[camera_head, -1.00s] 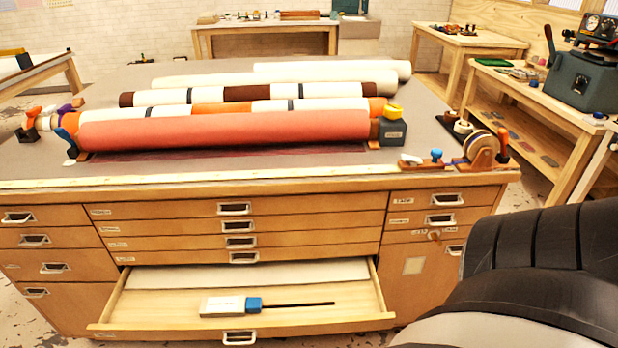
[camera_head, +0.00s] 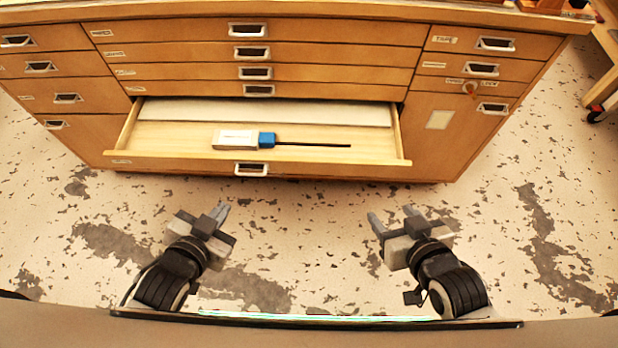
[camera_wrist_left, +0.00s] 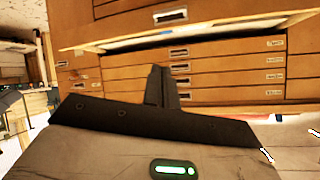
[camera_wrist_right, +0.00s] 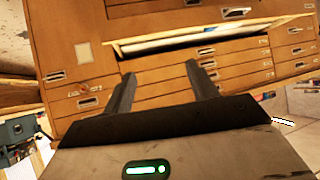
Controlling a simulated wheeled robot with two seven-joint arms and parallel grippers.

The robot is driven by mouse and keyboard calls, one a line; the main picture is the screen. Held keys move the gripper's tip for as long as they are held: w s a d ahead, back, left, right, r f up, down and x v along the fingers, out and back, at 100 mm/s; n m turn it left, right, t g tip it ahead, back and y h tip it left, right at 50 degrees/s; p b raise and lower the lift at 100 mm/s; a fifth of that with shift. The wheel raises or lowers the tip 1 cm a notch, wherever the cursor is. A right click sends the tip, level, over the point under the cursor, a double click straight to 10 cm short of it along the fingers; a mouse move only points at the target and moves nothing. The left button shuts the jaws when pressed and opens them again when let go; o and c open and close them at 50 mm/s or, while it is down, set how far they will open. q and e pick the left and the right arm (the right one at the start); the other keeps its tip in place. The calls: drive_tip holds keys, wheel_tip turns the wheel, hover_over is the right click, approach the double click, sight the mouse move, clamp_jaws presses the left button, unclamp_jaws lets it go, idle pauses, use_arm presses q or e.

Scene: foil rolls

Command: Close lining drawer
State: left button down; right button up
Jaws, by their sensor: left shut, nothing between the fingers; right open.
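The lining drawer (camera_head: 200,160) is the bottom wide drawer of the wooden cabinet and stands open toward me. A light sheet, a white-and-blue item (camera_head: 245,140) and a thin dark rod lie in it. Its handle (camera_head: 251,169) is at the middle of its front. My left gripper (camera_head: 222,212) is shut and empty, below and left of the handle in the head view, apart from the drawer. My right gripper (camera_head: 390,216) is open and empty, to the right and apart from it. The open drawer also shows in the left wrist view (camera_wrist_left: 220,28) and right wrist view (camera_wrist_right: 215,37).
Several shut wide drawers (camera_head: 300,57) are above the open one. Side drawers and a right door (camera_head: 440,120) flank it. The speckled floor (camera_head: 310,240) between my grippers and the cabinet is clear.

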use_arm(q)
drive_tip(key=w+d+f+m+t+h+b, duration=0.1)
drive_tip(key=w+f+m+t+h+b, duration=0.2)
drive_tip(key=w+f+m+b, duration=0.65)
drive_tip(key=m+g+h+b, duration=0.2)
drive_tip(key=m+h+b, duration=0.6)
drive_tip(key=m+b, duration=0.65)
approach(306, 162)
drive_tip(key=w+d+n, duration=0.1)
drive_tip(key=d+n+b, duration=0.1)
drive_tip(key=d, duration=0.1)
drive_tip(key=w+d+b, duration=0.1)
drive_tip(key=shift+w+d+n, duration=0.25)
drive_tip(key=shift+w+n, duration=0.1)
drive_tip(key=shift+n, duration=0.05)
drive_tip(key=shift+w+r, duration=0.1)
drive_tip(key=shift+w, duration=0.45)
use_arm(e)
drive_tip(key=a+f+t+y, duration=0.2)
drive_tip(key=a+f+y, duration=0.2)
drive_tip(key=f, duration=1)
drive_tip(key=a, duration=0.2)
drive_tip(key=shift+w+a, duration=0.35)
drive_tip(key=shift+w, duration=0.05)
drive_tip(key=shift+r+t, duration=0.1)
drive_tip(key=shift+t, duration=0.2)
